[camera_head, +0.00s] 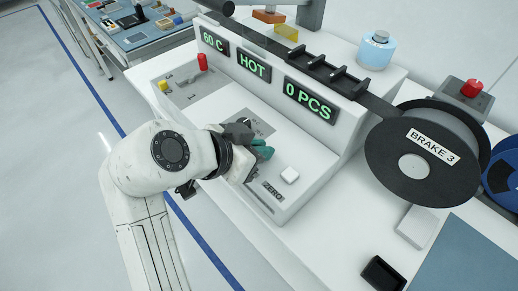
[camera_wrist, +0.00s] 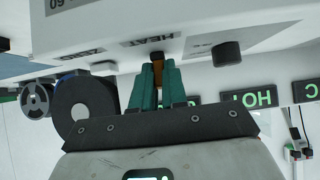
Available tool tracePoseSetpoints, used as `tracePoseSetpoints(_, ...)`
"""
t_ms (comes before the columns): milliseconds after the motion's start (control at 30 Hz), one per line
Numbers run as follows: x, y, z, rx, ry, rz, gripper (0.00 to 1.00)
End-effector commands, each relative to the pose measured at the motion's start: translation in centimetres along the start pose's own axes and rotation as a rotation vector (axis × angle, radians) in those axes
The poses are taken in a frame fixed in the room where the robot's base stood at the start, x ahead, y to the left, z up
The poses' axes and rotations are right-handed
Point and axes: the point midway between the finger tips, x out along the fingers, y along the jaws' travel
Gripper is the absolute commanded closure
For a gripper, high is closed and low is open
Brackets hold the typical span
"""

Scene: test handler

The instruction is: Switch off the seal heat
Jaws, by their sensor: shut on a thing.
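My gripper (camera_head: 262,152) is low over the sloped front panel of the white machine (camera_head: 310,150). In the wrist view its green fingers (camera_wrist: 157,85) are close together on a small dark brown switch piece (camera_wrist: 157,57) by the label HEAT (camera_wrist: 147,41). The fingers hide most of this heat switch, so its position cannot be told. In the head view the gripper covers it. The middle display (camera_head: 254,67) reads HOT in green. The left display (camera_head: 214,42) reads 60 C, and the right one (camera_head: 309,102) reads 0 PCS.
A white button (camera_head: 289,175) by the label ZERO is close right of my gripper. A dark knob (camera_wrist: 227,53) stands near the fingers. A red-topped lever (camera_head: 202,62) and a yellow one (camera_head: 163,86) are farther left. A large black reel (camera_head: 425,155) marked BRAKE 3 stands right.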

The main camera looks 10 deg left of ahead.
Motion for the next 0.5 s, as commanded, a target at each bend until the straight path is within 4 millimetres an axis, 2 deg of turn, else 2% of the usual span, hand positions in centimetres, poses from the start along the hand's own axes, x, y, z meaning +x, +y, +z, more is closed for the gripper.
tracePoseSetpoints(300,-0.09,-0.05,-0.03,-0.001,0.003,-0.002,1.00)
tracePoseSetpoints(333,-0.09,-0.05,-0.03,-0.001,0.003,-0.002,0.85)
tracePoseSetpoints(500,-0.05,-0.04,-0.02,-0.001,0.002,-0.001,0.69)
